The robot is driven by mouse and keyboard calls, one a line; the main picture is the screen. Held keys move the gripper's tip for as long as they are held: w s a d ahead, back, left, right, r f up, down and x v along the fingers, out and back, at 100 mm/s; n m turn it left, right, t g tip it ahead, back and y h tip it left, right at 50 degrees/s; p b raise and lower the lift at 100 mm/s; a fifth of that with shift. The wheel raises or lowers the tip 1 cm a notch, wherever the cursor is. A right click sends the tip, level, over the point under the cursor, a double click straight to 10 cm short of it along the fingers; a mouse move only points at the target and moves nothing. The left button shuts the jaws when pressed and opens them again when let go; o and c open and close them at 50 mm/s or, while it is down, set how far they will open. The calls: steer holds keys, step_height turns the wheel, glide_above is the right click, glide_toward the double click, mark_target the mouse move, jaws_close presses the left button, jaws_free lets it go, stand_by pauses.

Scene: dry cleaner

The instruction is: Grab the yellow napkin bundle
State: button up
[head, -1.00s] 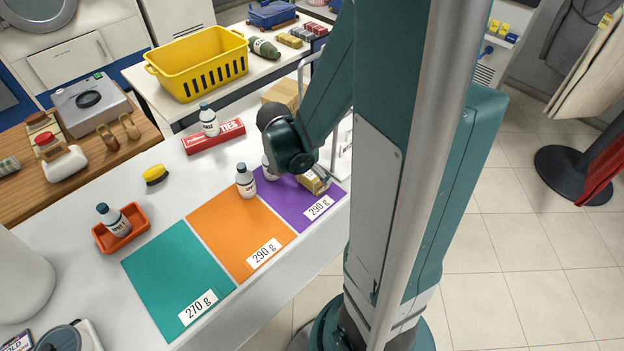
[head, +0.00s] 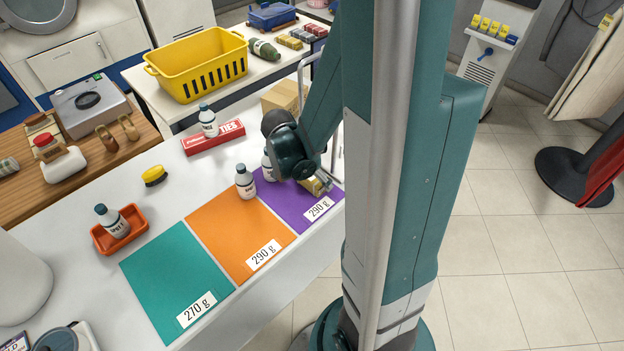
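A yellowish-gold bundle (head: 312,186) lies on the purple mat (head: 283,206), mostly covered by my dark wrist; I cannot tell for sure that it is the napkin bundle. My gripper (head: 326,182) is at the bundle, with only a small metal part showing beside it. The fingers are hidden, so I cannot tell whether they hold or touch it. Another small yellow bundle (head: 289,41) lies on the back table, beside red ones (head: 315,29), far from my gripper.
The teal mat (head: 170,275) is bare. A cardboard box (head: 280,98) and yellow basket (head: 200,70) stand behind.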

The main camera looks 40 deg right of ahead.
steer(key=c, duration=0.9)
steer(key=shift+o, duration=0.2)
steer(key=shift+r, duration=0.2)
steer(key=shift+r+p, duration=1.4)
steer(key=shift+r, duration=3.4)
